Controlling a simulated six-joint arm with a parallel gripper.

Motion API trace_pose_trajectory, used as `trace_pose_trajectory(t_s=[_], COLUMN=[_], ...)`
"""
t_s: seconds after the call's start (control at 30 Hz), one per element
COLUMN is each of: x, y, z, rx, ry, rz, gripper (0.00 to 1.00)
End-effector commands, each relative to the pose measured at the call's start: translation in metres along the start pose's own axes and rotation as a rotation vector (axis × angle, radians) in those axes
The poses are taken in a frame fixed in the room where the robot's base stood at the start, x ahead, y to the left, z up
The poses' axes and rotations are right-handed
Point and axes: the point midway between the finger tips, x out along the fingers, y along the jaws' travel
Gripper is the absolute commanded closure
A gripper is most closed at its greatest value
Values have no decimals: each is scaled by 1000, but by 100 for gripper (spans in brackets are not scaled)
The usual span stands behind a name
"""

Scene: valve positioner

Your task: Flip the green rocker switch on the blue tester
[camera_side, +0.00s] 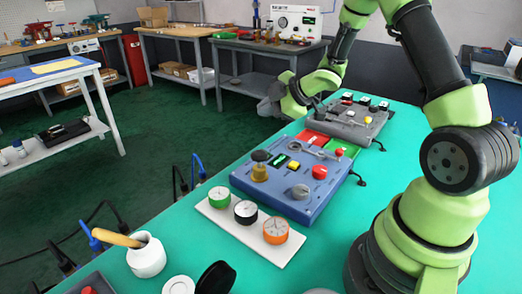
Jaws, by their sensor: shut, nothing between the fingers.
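The blue tester (322,190) lies on the green work surface in the middle of the view. On its top, near the left end, is a small green part in a dark frame (278,160), which looks like the green rocker switch. It is too small to tell which way it is tipped. My gripper (319,104) is shut and empty. It is up and beyond the blue tester, close to the far grey panel, and apart from the switch. Its fingertips are small and partly lost against that panel.
The blue tester also carries a brass knob (259,172), a yellow button (294,166), a red button (319,172) and a grey dial (301,191). A grey panel (345,128) stands beyond. A white strip with gauges (225,221) and a white pot (147,258) are nearer.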

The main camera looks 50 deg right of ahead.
Motion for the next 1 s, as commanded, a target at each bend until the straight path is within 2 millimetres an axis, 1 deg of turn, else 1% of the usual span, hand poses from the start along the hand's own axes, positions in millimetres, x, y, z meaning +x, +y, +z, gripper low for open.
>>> trace_pose_trajectory(t_s=[0.37,0.47,0.57,1.0], x=[1,4,10,51], y=[-1,-4,-8,-38], z=[1,3,7,37], rx=[-3,-1,0,-1], ry=[5,5,5,4], rz=[-3,-4,-6,-3], gripper=[100,100,100,100])
